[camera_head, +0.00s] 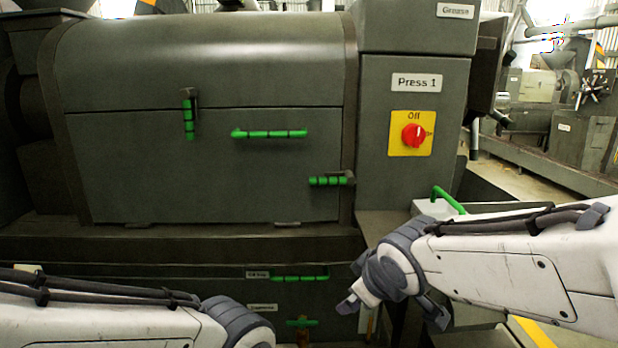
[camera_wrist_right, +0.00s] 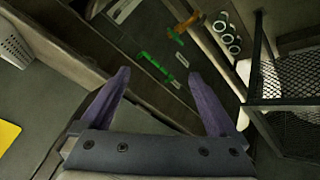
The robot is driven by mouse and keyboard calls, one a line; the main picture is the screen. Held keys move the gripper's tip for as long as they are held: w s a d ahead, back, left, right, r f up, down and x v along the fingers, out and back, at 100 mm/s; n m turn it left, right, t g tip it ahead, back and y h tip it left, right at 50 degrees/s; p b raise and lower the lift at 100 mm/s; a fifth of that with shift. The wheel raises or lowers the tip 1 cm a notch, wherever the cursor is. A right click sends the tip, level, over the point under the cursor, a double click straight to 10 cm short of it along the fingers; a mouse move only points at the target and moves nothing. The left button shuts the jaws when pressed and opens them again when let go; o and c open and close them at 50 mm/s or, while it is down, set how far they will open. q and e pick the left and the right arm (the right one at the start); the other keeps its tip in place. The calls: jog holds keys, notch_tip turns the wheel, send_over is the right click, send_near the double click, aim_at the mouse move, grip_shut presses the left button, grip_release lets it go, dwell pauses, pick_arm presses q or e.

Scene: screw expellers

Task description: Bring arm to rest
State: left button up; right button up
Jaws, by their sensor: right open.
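My right arm (camera_head: 530,260) reaches in from the right in the head view, in front of the press. My right gripper (camera_head: 393,309) is at its end, low in front of the press's lower panel. In the right wrist view, the right gripper (camera_wrist_right: 158,76) has its two fingers spread with nothing between them. My left arm (camera_head: 110,318) enters at the lower left of the head view. Its wrist shows at the bottom edge, but the left gripper's fingers are out of the frame.
The grey press (camera_head: 215,70) fills the middle, with green handles (camera_head: 270,134) and a red switch (camera_head: 414,135) on a yellow plate. Its lower panel has a green handle (camera_head: 300,278). A mesh-sided frame (camera_wrist_right: 292,85) stands right in the wrist view. Floor shows at the right.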

jog(key=s+a+f+m+g, duration=0.15)
jog(key=s+f+g, duration=0.25)
jog(key=s, duration=0.6)
jog(key=s+a+f+g, duration=0.3)
jog(key=s+f, duration=0.2)
jog(key=s, duration=0.5)
notch_tip(320, 180, up, 14)
jog(key=s+p, duration=0.1)
jog(key=p, duration=1.2)
jog(key=shift+s+f+g, duration=0.15)
jog(key=shift+f+g, duration=0.05)
jog(key=shift+g, duration=0.2)
